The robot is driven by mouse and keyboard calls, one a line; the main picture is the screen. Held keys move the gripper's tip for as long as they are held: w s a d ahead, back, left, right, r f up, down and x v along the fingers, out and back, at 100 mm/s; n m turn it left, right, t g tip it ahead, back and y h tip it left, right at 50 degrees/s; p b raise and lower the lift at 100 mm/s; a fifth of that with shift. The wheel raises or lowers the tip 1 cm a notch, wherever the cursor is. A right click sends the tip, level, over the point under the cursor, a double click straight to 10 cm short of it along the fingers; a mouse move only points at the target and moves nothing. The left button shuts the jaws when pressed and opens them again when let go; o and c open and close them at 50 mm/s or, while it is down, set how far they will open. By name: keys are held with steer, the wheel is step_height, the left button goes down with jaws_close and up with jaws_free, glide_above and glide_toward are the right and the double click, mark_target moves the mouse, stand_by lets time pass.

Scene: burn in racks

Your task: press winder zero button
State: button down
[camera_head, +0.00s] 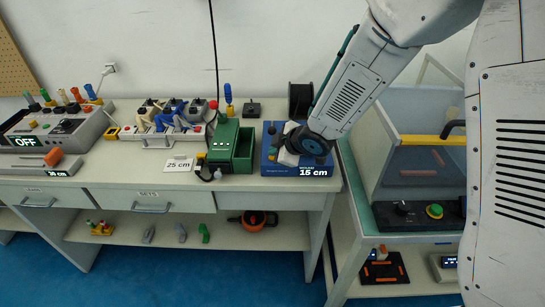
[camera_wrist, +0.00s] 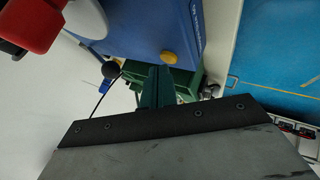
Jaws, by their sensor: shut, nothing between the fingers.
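The winder is a blue box (camera_head: 269,168) at the right end of the bench, with a "15 cm" readout on its front. In the wrist view its blue face (camera_wrist: 135,30) fills the top, with a round yellow button (camera_wrist: 168,57) near its edge. My gripper (camera_wrist: 158,70) is shut and empty, its dark fingers pointing at the blue box with the tips close to the yellow button. I cannot tell whether they touch it.
A green device (camera_head: 222,141) and a green bin (camera_head: 245,147) stand just left of the winder. A black spool (camera_head: 301,99) stands behind it. A "25 cm" card (camera_head: 179,164) lies on the bench. A red part (camera_wrist: 35,25) shows upper left in the wrist view.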

steer(key=shift+f, duration=0.4)
stand_by(0.5)
stand_by(0.3)
steer(key=shift+r, duration=0.85)
steer(key=shift+r, duration=2.5)
